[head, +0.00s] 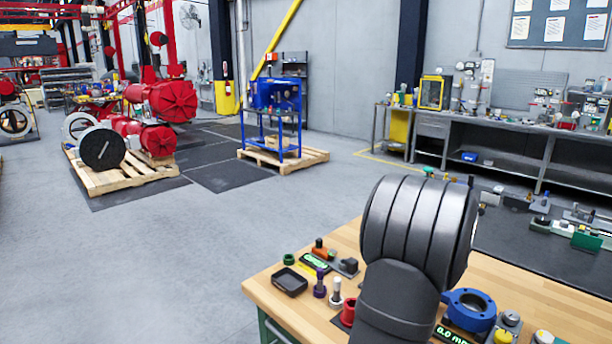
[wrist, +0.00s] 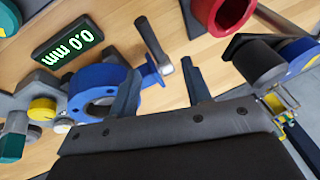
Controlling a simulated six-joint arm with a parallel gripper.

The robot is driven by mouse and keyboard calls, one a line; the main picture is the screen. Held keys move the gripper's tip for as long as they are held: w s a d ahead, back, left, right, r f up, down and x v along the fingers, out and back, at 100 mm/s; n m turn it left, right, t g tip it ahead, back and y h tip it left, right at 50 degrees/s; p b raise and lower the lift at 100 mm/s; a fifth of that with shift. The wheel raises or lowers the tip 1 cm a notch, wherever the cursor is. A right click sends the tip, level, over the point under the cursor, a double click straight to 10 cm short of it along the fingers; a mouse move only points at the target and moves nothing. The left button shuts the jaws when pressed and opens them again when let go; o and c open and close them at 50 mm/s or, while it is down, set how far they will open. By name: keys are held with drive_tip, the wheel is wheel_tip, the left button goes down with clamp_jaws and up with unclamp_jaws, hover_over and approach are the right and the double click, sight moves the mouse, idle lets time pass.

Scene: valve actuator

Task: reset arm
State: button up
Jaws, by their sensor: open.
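In the wrist view my gripper (wrist: 160,68) is open, with its two dark fingers spread apart. A grey pin-like part (wrist: 152,42) shows in the space between and beyond the fingertips. I cannot tell how far it is from them, and it does not look gripped. A blue ring-shaped housing (wrist: 90,78) lies beside the left finger and is partly covered by it. In the head view the blue housing (head: 470,308) sits on the wooden bench, right of my large dark arm joint. My gripper is hidden in that view.
The wooden bench (head: 540,285) carries a black tray (head: 290,281), a purple-based part (head: 320,284), a red ring (head: 348,311) and a green-lit display (wrist: 68,48) reading 0.0 mm. In the wrist view a red ring (wrist: 222,14) and a dark cylinder (wrist: 258,60) lie right of the fingers.

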drive_tip(key=shift+w+d+r+g+y, duration=0.1)
drive_tip(key=shift+w+g+y, duration=0.05)
drive_tip(key=shift+g+y, duration=0.15)
idle(0.4)
